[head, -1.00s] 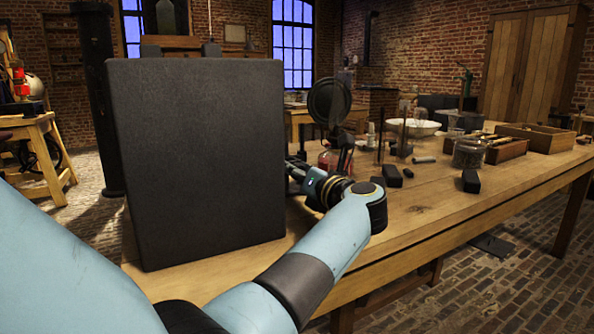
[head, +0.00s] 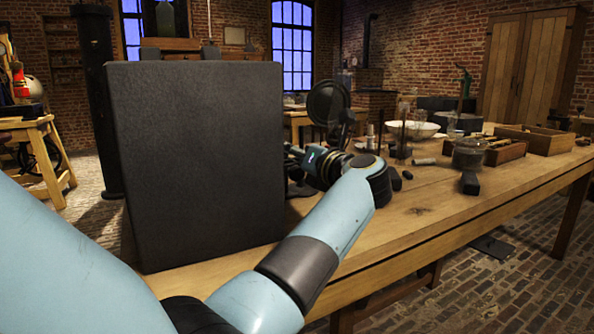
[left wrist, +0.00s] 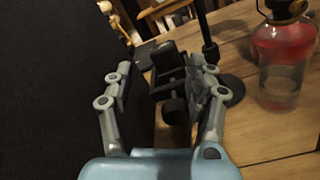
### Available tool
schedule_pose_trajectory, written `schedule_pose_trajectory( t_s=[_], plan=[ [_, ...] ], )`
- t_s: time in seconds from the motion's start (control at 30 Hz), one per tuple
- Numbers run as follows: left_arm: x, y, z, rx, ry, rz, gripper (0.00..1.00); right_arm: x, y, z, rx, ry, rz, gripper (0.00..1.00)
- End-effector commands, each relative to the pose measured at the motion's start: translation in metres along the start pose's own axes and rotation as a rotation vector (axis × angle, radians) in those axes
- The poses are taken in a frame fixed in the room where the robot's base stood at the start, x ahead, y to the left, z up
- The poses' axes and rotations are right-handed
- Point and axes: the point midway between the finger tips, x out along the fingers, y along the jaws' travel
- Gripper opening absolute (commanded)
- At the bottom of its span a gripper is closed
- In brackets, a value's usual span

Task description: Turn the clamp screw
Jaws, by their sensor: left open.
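A black clamp (left wrist: 168,72) with a round dark knob (left wrist: 175,110), which looks like the clamp screw, shows in the left wrist view. It sits beside a thin dark upright rod (left wrist: 207,28) on a round base (left wrist: 231,90). My left gripper (left wrist: 160,76) is open, its two grey fingers on either side of the clamp. I cannot tell whether either finger touches it. In the head view my left wrist (head: 330,165) is over the table, right of a big black panel (head: 200,160); the clamp is not clear there. My right gripper is in neither view.
A glass jar with red liquid (left wrist: 283,50) stands right of the rod. A round black disc (head: 328,102) rises behind my wrist. Farther right are a white bowl (head: 422,130), a glass jar (head: 468,155) and wooden trays (head: 535,140). The table's front right is clear.

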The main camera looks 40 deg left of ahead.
Motion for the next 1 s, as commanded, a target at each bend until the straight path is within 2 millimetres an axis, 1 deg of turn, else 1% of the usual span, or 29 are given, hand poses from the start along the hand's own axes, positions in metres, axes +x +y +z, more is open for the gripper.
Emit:
schedule_pose_trajectory(
  t_s=[0.03, 0.1, 0.2, 0.3, 0.4, 0.67, 0.73, 0.77, 0.87, 0.97, 1.0],
  plan=[
    [0.000, 0.005, 0.011, -0.006, -0.001, 0.000, 0.56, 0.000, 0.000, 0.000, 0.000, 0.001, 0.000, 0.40],
    [0.000, 0.011, 0.023, -0.006, -0.001, 0.000, 0.56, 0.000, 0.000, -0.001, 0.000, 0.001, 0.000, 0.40],
    [0.000, 0.017, 0.035, -0.002, 0.000, -0.001, 0.56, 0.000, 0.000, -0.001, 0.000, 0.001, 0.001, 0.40],
    [0.000, 0.021, 0.043, -0.001, 0.000, -0.002, 0.56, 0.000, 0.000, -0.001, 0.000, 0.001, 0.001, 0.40],
    [0.000, 0.023, 0.047, -0.001, 0.000, -0.002, 0.56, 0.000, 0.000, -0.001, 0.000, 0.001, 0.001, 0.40],
    [0.000, 0.023, 0.047, 0.002, -0.002, -0.002, 0.56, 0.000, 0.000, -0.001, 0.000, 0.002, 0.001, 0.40],
    [-0.001, 0.024, 0.048, 0.015, -0.028, -0.002, 0.56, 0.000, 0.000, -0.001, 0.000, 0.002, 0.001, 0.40],
    [-0.001, 0.025, 0.050, 0.029, -0.054, -0.003, 0.56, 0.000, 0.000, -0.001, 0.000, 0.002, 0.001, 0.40],
    [-0.008, 0.029, 0.061, 0.119, -0.215, -0.013, 0.56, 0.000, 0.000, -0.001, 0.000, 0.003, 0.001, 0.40],
    [-0.033, 0.030, 0.078, 0.300, -0.486, -0.034, 0.56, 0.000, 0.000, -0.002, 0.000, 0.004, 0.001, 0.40],
    [-0.050, 0.027, 0.082, 0.397, -0.612, -0.048, 0.56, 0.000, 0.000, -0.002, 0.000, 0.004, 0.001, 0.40]
  ],
)
